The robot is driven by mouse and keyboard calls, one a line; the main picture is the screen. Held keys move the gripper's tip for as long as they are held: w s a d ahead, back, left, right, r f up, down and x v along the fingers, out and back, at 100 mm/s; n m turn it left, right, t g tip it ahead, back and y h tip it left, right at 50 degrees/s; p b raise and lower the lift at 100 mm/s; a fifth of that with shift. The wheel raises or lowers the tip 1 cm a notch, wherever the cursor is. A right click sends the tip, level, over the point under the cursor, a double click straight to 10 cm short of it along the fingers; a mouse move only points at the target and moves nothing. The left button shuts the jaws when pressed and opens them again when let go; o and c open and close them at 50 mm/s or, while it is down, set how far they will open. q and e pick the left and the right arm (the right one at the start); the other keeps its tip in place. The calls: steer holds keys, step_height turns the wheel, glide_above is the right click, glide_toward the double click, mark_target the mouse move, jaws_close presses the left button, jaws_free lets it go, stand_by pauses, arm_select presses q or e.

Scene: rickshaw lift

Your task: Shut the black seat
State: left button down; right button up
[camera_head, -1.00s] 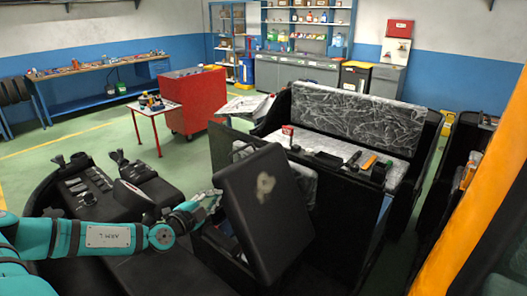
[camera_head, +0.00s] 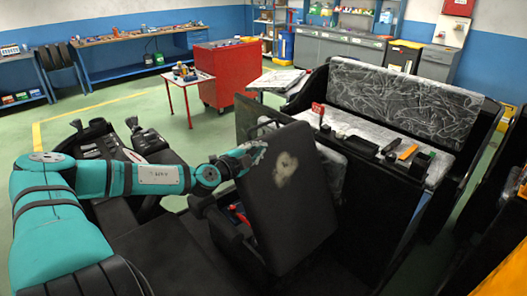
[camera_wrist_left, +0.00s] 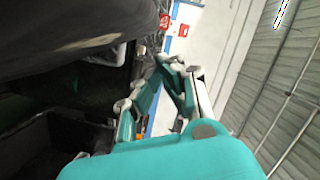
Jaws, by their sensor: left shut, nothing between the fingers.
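The black seat (camera_head: 300,215) stands raised and tilted over its open box in the head view, with a pale worn patch on its face. My right gripper is out of view.
Behind the seat is a grey patterned bench (camera_head: 400,100) with tools lying on its ledge. A control console (camera_head: 100,140) lies left of the seat. A red cabinet (camera_head: 222,75) and a small red table (camera_head: 187,80) stand farther back on open green floor.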

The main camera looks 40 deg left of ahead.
mark_target(251, 141)
arm_select(q)
steer(key=w+a, duration=0.1)
steer(key=w, duration=0.1)
steer(key=w+a+f+p, duration=0.1)
steer(key=w, duration=0.1)
steer(key=w+a+f, duration=0.1)
steer(key=w, duration=0.1)
steer(key=shift+w+p, duration=0.2)
steer(key=shift+p, duration=0.15)
steer(key=shift+a+f, duration=0.3)
steer(key=shift+a, duration=0.3)
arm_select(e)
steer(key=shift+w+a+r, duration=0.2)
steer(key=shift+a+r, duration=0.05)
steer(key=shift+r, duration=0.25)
arm_select(q)
steer(key=shift+d, duration=0.1)
